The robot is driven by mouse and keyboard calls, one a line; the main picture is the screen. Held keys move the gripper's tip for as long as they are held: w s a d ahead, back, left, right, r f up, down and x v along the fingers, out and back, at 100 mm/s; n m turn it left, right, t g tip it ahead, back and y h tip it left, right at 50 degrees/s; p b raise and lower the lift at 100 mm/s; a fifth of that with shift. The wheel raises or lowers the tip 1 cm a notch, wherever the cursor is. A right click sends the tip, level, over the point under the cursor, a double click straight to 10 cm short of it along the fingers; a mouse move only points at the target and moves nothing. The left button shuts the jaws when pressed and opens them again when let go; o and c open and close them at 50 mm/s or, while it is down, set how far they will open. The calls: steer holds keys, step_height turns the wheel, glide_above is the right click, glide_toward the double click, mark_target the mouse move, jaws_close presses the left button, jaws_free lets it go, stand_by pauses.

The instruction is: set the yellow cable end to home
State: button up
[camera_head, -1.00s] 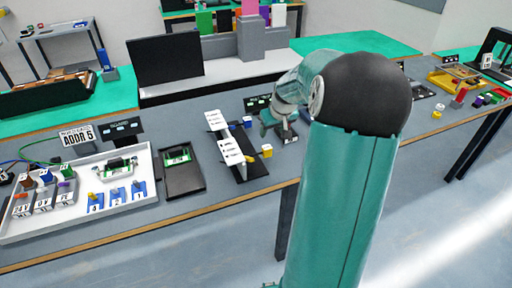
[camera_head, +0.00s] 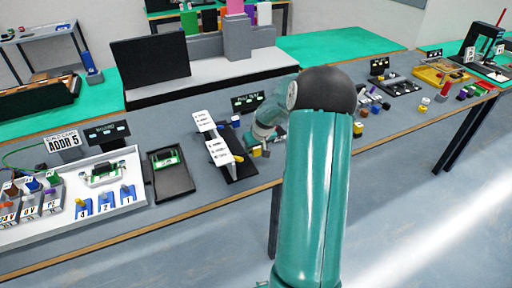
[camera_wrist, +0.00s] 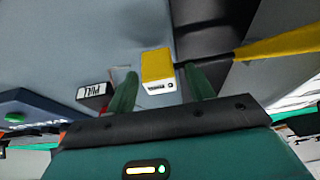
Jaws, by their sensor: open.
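In the wrist view, the yellow cable end (camera_wrist: 156,65) is a yellow block with a pale front face and a dark slot. It lies between the two green fingers of my gripper (camera_wrist: 160,80), which are open with a visible gap on the right side. In the head view, my gripper (camera_head: 259,148) is low beside the black panel with white label plates (camera_head: 219,152). A small yellow piece (camera_head: 239,158) shows by the panel's right edge; whether it is the cable end or its cable I cannot tell.
In the head view, a black tray with a green board (camera_head: 168,173) and a white tray (camera_head: 135,201) are to the left. Loose parts stand to the right.

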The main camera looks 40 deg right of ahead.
jaws_close()
steer(key=shift+w+a, duration=0.3)
steer(key=shift+a, duration=0.6)
steer(key=shift+w+a, duration=0.25)
steer(key=shift+a, duration=0.65)
jaws_free()
steer(key=shift+a, duration=0.15)
steer(key=shift+s+r, duration=0.1)
steer(key=v, duration=1.3)
steer(key=shift+s+r, duration=0.15)
steer(key=shift+r, duration=0.1)
